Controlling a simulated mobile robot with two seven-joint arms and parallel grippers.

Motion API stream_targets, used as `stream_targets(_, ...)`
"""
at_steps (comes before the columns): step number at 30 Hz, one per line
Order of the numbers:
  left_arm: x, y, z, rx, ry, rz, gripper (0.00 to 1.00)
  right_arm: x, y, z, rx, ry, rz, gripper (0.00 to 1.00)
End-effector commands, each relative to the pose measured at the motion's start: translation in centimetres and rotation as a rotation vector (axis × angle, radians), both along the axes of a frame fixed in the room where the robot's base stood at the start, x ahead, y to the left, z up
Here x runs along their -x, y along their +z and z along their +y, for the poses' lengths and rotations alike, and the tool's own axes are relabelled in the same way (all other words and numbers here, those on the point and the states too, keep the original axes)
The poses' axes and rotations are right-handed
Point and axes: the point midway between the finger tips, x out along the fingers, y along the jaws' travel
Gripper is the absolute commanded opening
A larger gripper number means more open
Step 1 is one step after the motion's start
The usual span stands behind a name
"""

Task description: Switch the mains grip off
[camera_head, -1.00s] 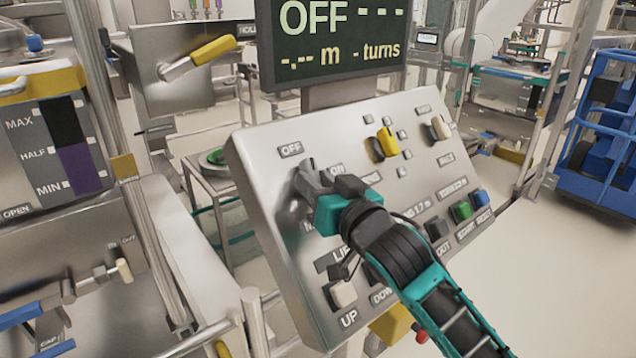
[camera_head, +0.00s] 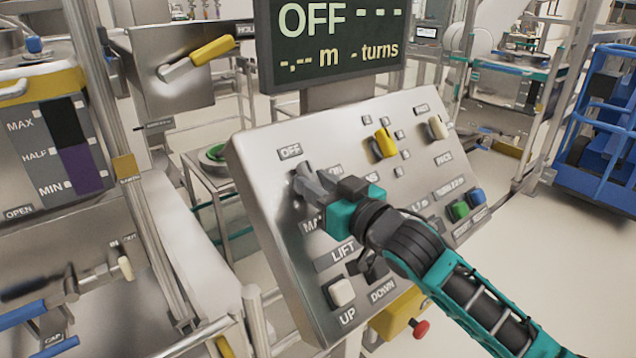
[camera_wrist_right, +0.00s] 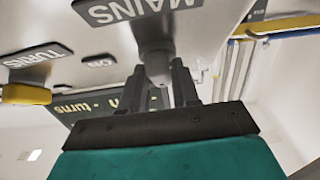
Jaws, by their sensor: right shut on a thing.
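The mains grip (camera_wrist_right: 154,58) is a grey knob on the sloping metal panel (camera_head: 262,195), below the MAINS label in the right wrist view. My right gripper (camera_head: 308,183) is at the upper left of the panel in the head view, just under the OFF label (camera_head: 290,152). Its two fingers (camera_wrist_right: 174,85) are shut around the grip, which they mostly hide in the head view. Which way the grip points is hard to tell. The display (camera_head: 330,45) above the panel reads OFF with dashes. My left gripper is not in view.
A yellow selector (camera_head: 384,143) and a cream one (camera_head: 437,128) stand to the right on the panel. A white lift switch (camera_head: 342,292) is at its lower left, and green (camera_head: 459,210) and blue (camera_head: 476,196) buttons at its lower right. A red knob (camera_head: 420,329) sits below.

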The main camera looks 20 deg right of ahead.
Motion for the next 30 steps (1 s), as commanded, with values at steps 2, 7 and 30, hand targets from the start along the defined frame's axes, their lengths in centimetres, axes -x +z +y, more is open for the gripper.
stream_targets(2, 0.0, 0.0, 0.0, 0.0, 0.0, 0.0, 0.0, 0.0, 0.0, 0.0, 0.001, -0.001, 0.0, 0.0)
stream_targets(7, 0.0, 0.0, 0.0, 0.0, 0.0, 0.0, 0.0, 0.0, 0.0, 0.0, 0.0, -0.001, 0.0, 0.45)
stream_targets(30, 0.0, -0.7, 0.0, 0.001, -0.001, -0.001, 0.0, 6.0, -0.4, -2.2, 0.0, -0.001, 0.003, 0.51)
